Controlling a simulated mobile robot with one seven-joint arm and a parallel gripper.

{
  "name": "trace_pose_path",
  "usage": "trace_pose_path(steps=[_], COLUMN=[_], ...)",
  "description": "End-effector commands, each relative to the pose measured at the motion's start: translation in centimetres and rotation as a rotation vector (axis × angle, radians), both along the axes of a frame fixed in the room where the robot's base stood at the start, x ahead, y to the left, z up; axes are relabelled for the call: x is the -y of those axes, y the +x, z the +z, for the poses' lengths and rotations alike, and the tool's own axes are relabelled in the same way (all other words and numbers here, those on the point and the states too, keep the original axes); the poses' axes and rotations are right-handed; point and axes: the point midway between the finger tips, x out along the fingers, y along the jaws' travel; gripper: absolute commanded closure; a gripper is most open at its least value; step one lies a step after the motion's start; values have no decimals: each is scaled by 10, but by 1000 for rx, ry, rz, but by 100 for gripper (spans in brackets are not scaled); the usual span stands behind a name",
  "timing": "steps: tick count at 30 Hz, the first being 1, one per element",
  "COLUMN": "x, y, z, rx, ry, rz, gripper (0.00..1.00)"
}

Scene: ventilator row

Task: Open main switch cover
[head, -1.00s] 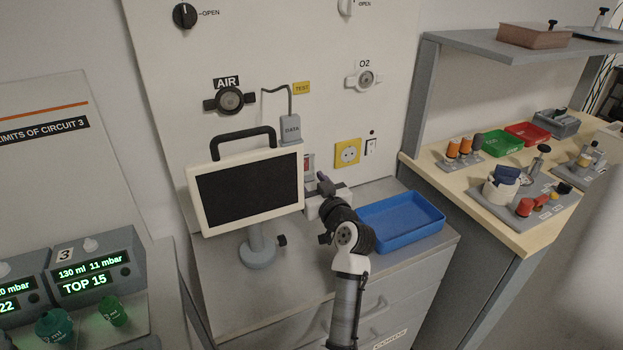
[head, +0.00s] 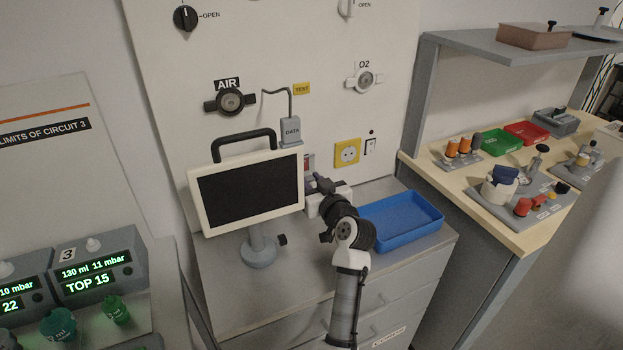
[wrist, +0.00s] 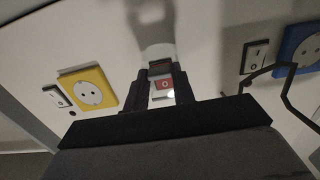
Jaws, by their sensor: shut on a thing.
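The main switch shows as a red patch with a pale round mark (wrist: 165,84) in the wrist view, between the fingers of my gripper (wrist: 162,92). A small dark grey piece (wrist: 160,67), which looks like part of the switch cover, sits at the fingertips. My gripper is shut on it; how far the cover stands open I cannot tell. In the head view a sliver of the red switch (head: 309,161) shows on the wall panel just right of the monitor. My gripper (head: 318,184) is close in front of it, partly hidden by my wrist.
The monitor (head: 248,190) on its stand is close left of my gripper. A blue tray (head: 402,220) lies on the cabinet top to the right. A yellow socket (head: 347,152) and a rocker switch (head: 370,146) are on the panel at right.

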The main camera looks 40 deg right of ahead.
Motion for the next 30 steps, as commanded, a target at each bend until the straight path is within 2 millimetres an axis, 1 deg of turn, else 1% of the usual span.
trace_pose_path(steps=[1,8,23,30], x=[-1,-2,-5,-4], y=[-1,-8,-21,-24], z=[7,19,39,52], rx=[-23,-188,-647,-871], ry=[6,45,152,205], rz=[1,2,1,-3], gripper=[98,98,98,98])
